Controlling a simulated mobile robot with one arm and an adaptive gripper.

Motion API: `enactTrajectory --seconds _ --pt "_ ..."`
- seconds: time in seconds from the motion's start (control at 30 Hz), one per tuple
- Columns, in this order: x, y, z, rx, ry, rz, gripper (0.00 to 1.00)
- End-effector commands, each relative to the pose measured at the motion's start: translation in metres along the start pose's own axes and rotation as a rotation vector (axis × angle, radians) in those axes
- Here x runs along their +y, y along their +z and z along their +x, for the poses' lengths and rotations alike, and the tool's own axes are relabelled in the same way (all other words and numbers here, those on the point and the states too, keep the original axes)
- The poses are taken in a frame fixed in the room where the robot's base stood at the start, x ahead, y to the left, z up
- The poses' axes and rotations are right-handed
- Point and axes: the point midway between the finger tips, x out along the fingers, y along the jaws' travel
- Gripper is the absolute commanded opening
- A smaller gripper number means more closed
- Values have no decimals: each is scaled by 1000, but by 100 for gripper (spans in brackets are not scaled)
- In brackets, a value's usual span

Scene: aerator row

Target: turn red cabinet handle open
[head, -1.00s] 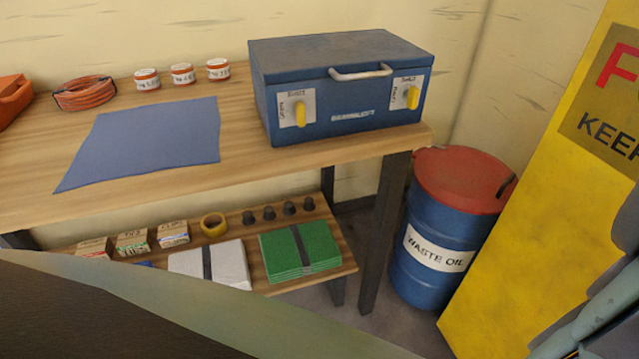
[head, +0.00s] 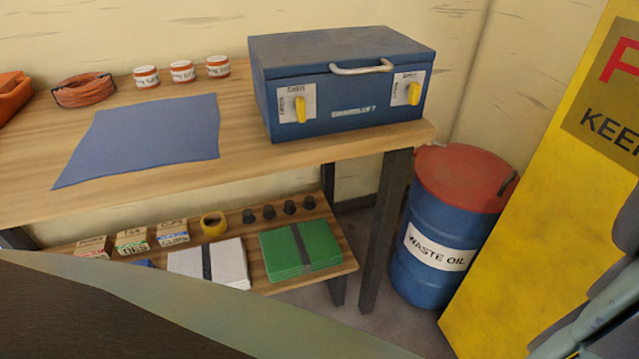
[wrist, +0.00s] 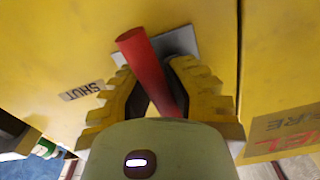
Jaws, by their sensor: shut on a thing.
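The red handle (wrist: 141,58) is a round bar in the wrist view, standing out from a grey plate (wrist: 182,41) on the yellow cabinet (wrist: 60,45). It lies tilted in the picture, its upper end to the left. My gripper (wrist: 156,78) has yellow ribbed fingers on either side of the handle and is shut on it. In the head view, the yellow cabinet's face (head: 545,215) fills the right side; the handle and my gripper do not show there.
A wooden workbench (head: 30,205) carries a blue toolbox (head: 340,90) with two yellow latches. A blue waste oil drum (head: 440,215) with a red lid stands between bench and cabinet. A vertical cabinet edge and a tan sign (wrist: 285,130) lie right of my gripper.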

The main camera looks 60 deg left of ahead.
Motion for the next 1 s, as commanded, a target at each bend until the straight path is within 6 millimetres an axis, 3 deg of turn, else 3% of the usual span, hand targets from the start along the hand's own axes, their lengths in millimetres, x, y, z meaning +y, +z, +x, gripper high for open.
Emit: enactTrajectory --seconds 0.43,0.47,0.8,0.87,1.0 --pt "0 -3 1 8 0 10 0" --pt "0 -3 1 8 0 10 16" --pt "0 -1 0 3 1 9 51" --pt "0 -1 0 3 1 9 56" --pt "0 -1 0 2 1 9 56"
